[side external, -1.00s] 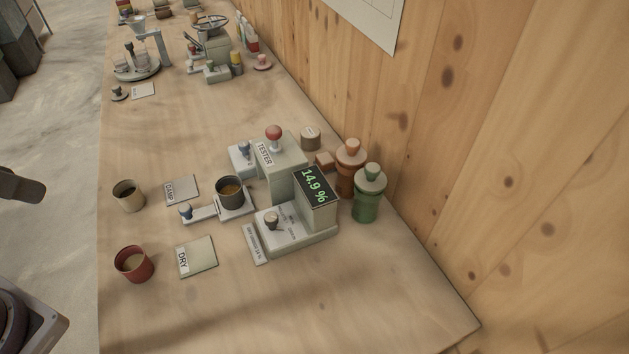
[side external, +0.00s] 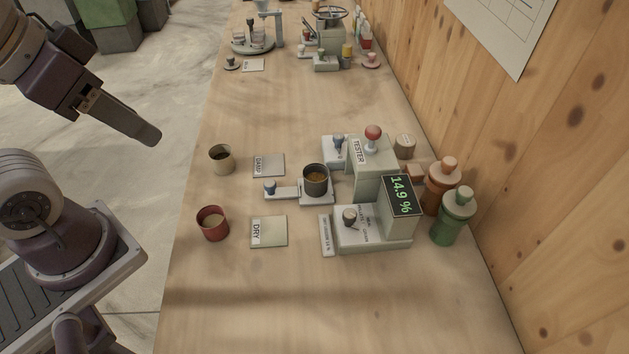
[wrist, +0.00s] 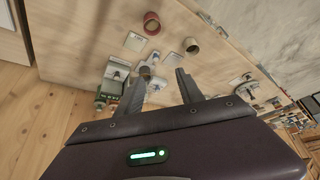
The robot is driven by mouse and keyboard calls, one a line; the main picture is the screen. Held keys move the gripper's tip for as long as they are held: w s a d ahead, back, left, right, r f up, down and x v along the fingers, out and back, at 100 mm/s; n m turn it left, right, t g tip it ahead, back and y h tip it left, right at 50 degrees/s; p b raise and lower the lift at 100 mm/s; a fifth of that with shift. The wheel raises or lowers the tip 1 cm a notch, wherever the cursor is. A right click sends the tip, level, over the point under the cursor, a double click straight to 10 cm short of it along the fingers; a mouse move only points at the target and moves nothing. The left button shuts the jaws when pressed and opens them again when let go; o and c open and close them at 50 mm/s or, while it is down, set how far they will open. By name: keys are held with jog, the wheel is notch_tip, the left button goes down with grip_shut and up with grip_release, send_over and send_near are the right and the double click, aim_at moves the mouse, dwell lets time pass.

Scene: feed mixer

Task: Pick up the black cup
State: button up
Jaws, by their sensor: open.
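The black cup (side external: 315,180) is dark grey and stands upright, with brown grain inside. It sits on the small pale tray (side external: 322,199) in front of the tester (side external: 372,170). My gripper (side external: 148,137) is in the air left of the bench, well apart from the cup. In the wrist view my gripper (wrist: 163,70) has its two fingers spread, with nothing held between them.
A red cup (side external: 212,223) and a beige cup (side external: 221,159) stand on the bench's left side, beside the DRY card (side external: 269,232) and DAMP card (side external: 269,165). Green (side external: 454,216) and orange (side external: 442,185) bottles stand by the wooden wall. The front of the bench is clear.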

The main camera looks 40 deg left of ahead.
jog(key=o, duration=0.6)
